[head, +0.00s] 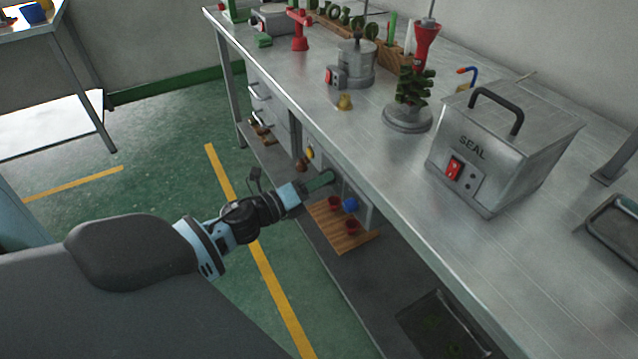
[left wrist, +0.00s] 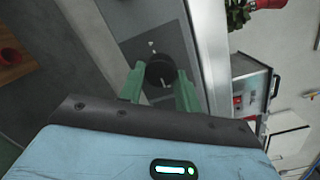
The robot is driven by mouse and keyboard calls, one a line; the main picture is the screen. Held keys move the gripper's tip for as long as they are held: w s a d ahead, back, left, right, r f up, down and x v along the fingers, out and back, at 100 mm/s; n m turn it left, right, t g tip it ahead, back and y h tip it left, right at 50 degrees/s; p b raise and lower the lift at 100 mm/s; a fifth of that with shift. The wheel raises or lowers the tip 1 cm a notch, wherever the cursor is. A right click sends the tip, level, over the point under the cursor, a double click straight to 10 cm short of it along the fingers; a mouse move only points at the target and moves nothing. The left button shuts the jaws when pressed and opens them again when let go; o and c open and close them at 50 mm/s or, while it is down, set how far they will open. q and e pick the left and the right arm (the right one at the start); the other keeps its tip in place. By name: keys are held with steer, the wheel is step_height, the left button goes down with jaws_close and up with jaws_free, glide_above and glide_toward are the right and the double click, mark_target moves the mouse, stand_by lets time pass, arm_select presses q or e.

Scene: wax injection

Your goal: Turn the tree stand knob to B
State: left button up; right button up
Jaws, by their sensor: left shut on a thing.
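The tree stand (head: 407,117) is on the bench top, a round metal base carrying a dark green wax tree (head: 414,86). My left gripper (head: 326,178) reaches under the bench edge to a grey front panel. In the left wrist view, a round black knob (left wrist: 160,72) sits on that panel between the green fingers of my left gripper (left wrist: 160,84), which are shut on it. Small white marks (left wrist: 151,46) show beside the knob, too small to read. The fingers hide the knob in the head view. My right gripper is not in view.
A metal SEAL box (head: 500,145) stands on the bench top to the right of the tree stand. A small brass piece (head: 344,102) lies near the bench edge. Below, a wooden board (head: 340,240) with red cups (head: 352,227) rests on the lower shelf. Green floor lies open at left.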

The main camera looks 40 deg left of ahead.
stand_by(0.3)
arm_select(q)
steer(key=o, duration=1)
steer(key=shift+c, duration=0.2)
steer(key=shift+s, duration=0.1)
steer(key=v, duration=0.7)
steer(key=shift+s+b, duration=0.3)
steer(key=shift+b, duration=0.05)
